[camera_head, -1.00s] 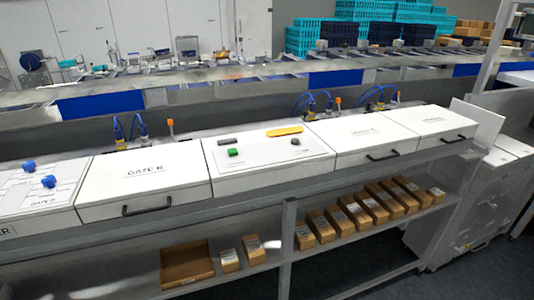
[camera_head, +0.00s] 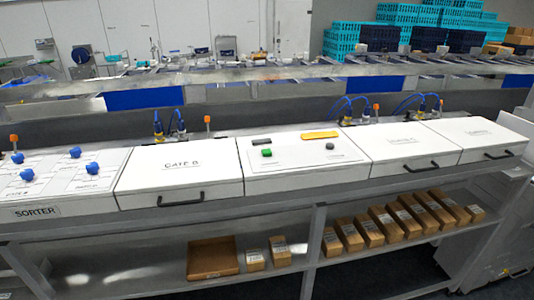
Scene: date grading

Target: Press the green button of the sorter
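The green button (camera_head: 267,153) is a small green block on the white sloped control panel (camera_head: 300,169) in the middle of the bench. A dark grey knob or button (camera_head: 330,146) sits to its right. A dark strip and a yellow-orange bar (camera_head: 319,135) lie along the panel's back edge. A label reading SORTER (camera_head: 36,212) is on the front at the far left, below a white panel with several blue knobs (camera_head: 75,152). Neither of my grippers is in view.
White lidded boxes with black handles flank the panel, one marked GATE B (camera_head: 181,168). A lower shelf holds an open brown box (camera_head: 212,258) and several cartons (camera_head: 350,234). Blue hoses (camera_head: 171,122) rise behind the bench. Turquoise crates (camera_head: 340,40) are stacked at the back.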

